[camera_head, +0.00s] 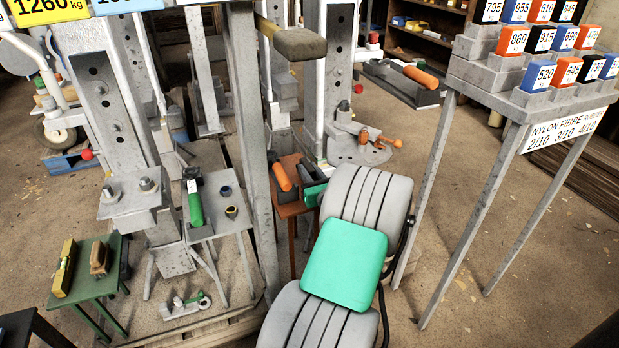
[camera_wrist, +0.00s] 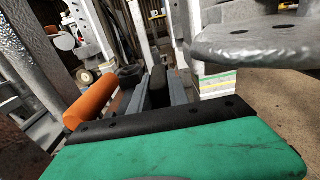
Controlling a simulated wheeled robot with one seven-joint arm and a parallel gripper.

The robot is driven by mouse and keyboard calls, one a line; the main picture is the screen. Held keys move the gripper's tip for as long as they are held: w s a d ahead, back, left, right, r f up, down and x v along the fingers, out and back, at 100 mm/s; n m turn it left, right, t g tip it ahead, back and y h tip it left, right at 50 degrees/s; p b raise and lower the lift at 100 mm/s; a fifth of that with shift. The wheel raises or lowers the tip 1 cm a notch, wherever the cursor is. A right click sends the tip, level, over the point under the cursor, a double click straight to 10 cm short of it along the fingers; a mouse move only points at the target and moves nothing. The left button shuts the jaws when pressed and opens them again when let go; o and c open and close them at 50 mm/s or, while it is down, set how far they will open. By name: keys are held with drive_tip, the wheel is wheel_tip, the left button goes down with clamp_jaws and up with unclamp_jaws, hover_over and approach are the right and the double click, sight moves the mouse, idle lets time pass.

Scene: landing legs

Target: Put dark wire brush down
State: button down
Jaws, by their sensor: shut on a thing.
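In the wrist view my gripper (camera_wrist: 158,92) has two grey fingers closed around a dark, narrow thing, which I take to be the dark wire brush (camera_wrist: 158,77). Only its rounded dark end shows between the fingers. An orange cylindrical handle (camera_wrist: 92,104) lies just left of the fingers. In the head view my gripper (camera_head: 304,171) is low over a small red-brown table (camera_head: 290,209), beside the orange handle (camera_head: 282,177). My arm and gripper body partly cover that table. I cannot tell whether the brush touches a surface.
Left of the gripper stands a grey table (camera_head: 237,226) with a green-handled tool (camera_head: 195,206). A green table (camera_head: 100,286) holds a wooden brush (camera_head: 99,259). Tall metal legs (camera_head: 262,160) rise close by. A block stand (camera_head: 530,105) is at right; floor before it is clear.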

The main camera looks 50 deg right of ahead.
drive_tip(key=shift+s+f, duration=0.1)
drive_tip(key=shift+f, duration=0.25)
drive_tip(key=c, duration=1.3)
unclamp_jaws()
drive_tip(key=shift+o, duration=0.2)
drive_tip(key=p+v, duration=0.3)
drive_tip(key=v, duration=0.9)
